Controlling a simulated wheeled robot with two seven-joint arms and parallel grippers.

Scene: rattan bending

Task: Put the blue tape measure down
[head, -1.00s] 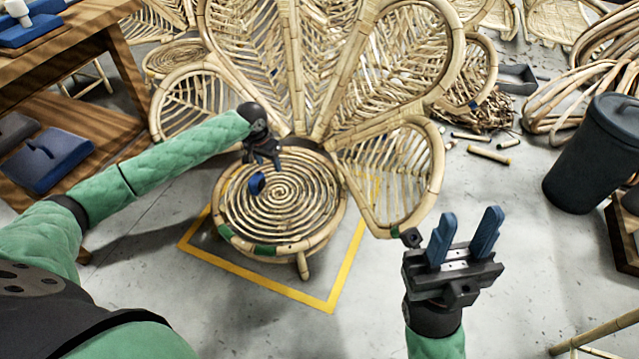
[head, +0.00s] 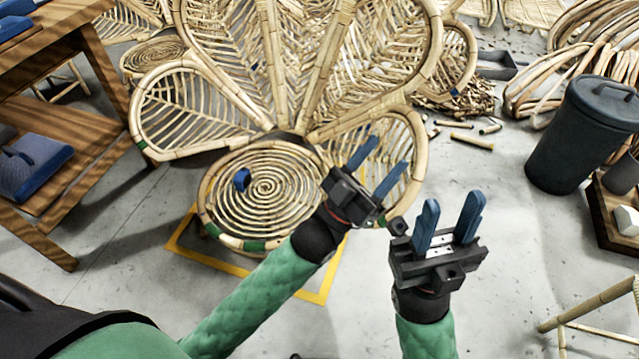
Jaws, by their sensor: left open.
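The blue tape measure (head: 241,180) rests on the left part of the round spiral rattan seat (head: 270,207), apart from both grippers. My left gripper (head: 384,165) is open and empty, over the right edge of the seat, its blue fingers pointing up and right in front of a lower rattan petal. My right gripper (head: 449,222) has its two blue fingers spread apart with nothing between them. It is over the floor right of the seat.
The chair's tall petal back (head: 310,60) rises behind the seat. Yellow tape (head: 240,268) marks the floor around it. A wooden bench (head: 75,190) stands at left and a dark bin (head: 585,135) at right. Rattan scraps (head: 455,100) lie behind.

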